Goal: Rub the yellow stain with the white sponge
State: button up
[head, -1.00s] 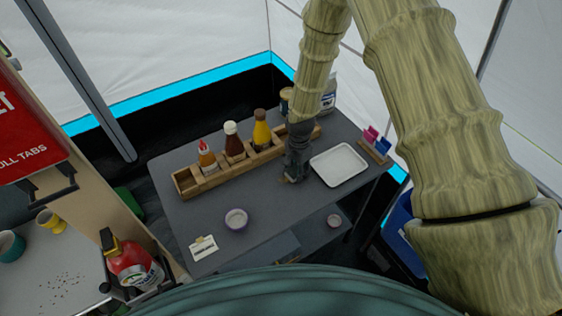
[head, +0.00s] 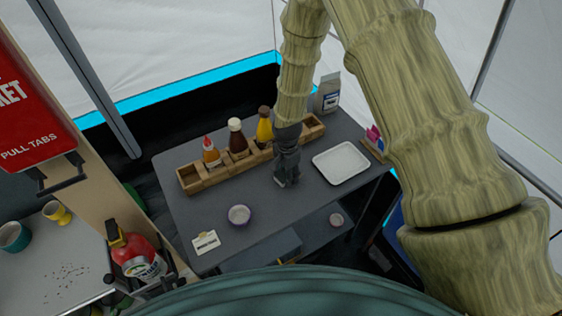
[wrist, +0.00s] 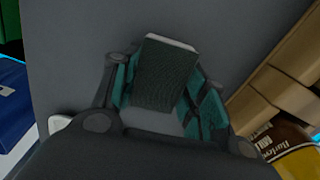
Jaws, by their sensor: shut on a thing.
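My gripper (head: 285,180) is low over the grey table, between the wooden bottle rack and the white tray. In the wrist view its fingers (wrist: 168,92) are shut on a block with a dark, textured face and a thin white edge, which I take to be the white sponge (wrist: 165,75). The sponge does not show clearly in the head view, where the gripper hides it. I cannot tell whether it touches the tabletop. I see no yellow stain in either view now; it may be hidden under the gripper or sponge.
The wooden rack (head: 190,178) holds several sauce bottles close behind my gripper. The white tray (head: 341,162) lies to its right. A small bowl (head: 239,215) and a card (head: 206,241) are at the front left. The grey table (head: 265,195) is bare between them.

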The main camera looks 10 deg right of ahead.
aim_at(283, 175)
jog(key=shift+s+a+f, duration=0.15)
jog(key=shift+a+f, duration=0.05)
jog(key=shift+a, duration=0.25)
jog(key=shift+s+a+r, duration=0.1)
jog(key=shift+a+r, duration=0.1)
jog(key=shift+a, duration=0.05)
jog(key=shift+r+p, duration=2.25)
jog(key=shift+r, duration=1.85)
jog(key=shift+f, duration=0.1)
